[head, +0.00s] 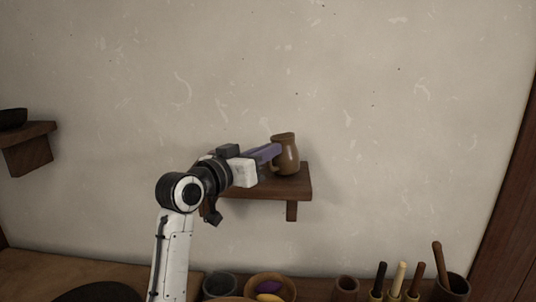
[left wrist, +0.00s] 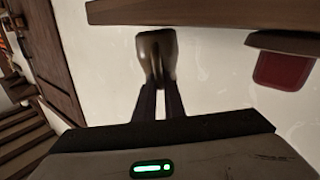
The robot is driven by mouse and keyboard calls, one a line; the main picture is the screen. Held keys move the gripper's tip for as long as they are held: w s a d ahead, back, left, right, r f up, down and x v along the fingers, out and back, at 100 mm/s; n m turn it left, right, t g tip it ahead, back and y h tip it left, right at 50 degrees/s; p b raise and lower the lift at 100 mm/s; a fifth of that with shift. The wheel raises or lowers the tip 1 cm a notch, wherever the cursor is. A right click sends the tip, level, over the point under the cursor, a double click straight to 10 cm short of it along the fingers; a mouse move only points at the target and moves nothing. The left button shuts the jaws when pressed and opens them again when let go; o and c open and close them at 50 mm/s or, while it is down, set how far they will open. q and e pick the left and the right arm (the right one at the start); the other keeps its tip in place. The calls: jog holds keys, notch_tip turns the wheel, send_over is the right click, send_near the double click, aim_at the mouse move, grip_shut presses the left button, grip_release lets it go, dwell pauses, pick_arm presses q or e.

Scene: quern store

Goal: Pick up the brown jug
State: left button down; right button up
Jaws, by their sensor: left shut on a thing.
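The brown jug (head: 288,156) is at the small wooden wall shelf in the middle of the head view, upright near the shelf's right part. My left gripper (head: 275,151) reaches it from the left, and its purple-grey fingers are shut on the jug. In the left wrist view the jug (left wrist: 157,57) sits at the tips of the two dark fingers (left wrist: 158,88). Whether the jug's base still touches the shelf I cannot tell. My right gripper is not in view.
The wooden shelf (head: 298,186) has a bracket below it. Another shelf with a dark bowl (head: 13,118) is at the far left. Below stand a bowl of colored items (head: 270,284), a small cup (head: 346,285), several upright handles and a dark pot (head: 453,287).

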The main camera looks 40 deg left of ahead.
pick_arm(q)
jog(key=shift+r+p, duration=0.55)
jog(key=shift+r, duration=4.15)
jog(key=shift+s, duration=0.15)
